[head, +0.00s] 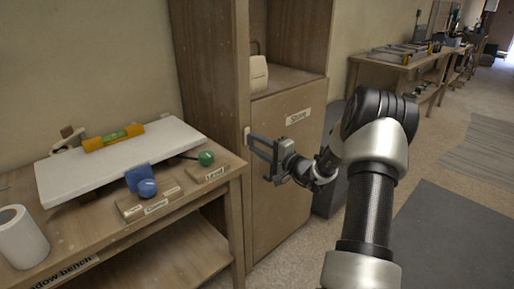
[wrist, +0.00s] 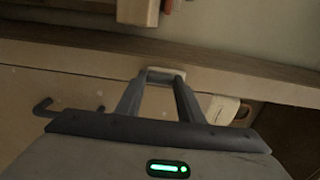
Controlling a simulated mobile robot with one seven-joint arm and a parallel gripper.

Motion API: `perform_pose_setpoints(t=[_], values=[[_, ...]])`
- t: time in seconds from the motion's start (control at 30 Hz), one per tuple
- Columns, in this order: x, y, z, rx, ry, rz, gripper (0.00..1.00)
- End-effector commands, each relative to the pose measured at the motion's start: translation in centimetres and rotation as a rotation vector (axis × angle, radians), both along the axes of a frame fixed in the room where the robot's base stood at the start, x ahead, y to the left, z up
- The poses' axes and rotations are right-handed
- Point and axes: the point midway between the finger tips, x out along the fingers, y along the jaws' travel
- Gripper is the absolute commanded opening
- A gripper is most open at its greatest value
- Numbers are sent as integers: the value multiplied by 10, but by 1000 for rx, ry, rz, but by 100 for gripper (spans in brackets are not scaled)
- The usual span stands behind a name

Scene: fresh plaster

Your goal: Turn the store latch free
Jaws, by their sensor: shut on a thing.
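The store cupboard door (head: 290,150) is wooden, carries a "Store" label (head: 298,116) and looks closed. The latch (head: 246,135) is a small pale piece at the door's left edge. In the wrist view the latch (wrist: 158,72) sits between my fingertips, against the wooden frame strip. My gripper (head: 252,142) reaches in from the right and is shut on the latch; its fingers also show in the wrist view (wrist: 160,82). The fingers cover part of the latch, so its exact angle is hard to tell.
A cream container (head: 258,74) stands on the shelf above the door. Floor at right is open.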

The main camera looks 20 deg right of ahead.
Motion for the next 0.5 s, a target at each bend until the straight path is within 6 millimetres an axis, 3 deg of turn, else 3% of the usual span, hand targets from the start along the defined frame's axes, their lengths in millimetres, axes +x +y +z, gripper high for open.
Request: perform_pose_setpoints(t=[0.33,0.37,0.43,0.5], values=[[0,0,-1,-4,1,1,12],[-1,0,-1,-4,1,1,38],[0,0,-1,-4,1,1,49],[0,0,-1,-4,1,0,53]])
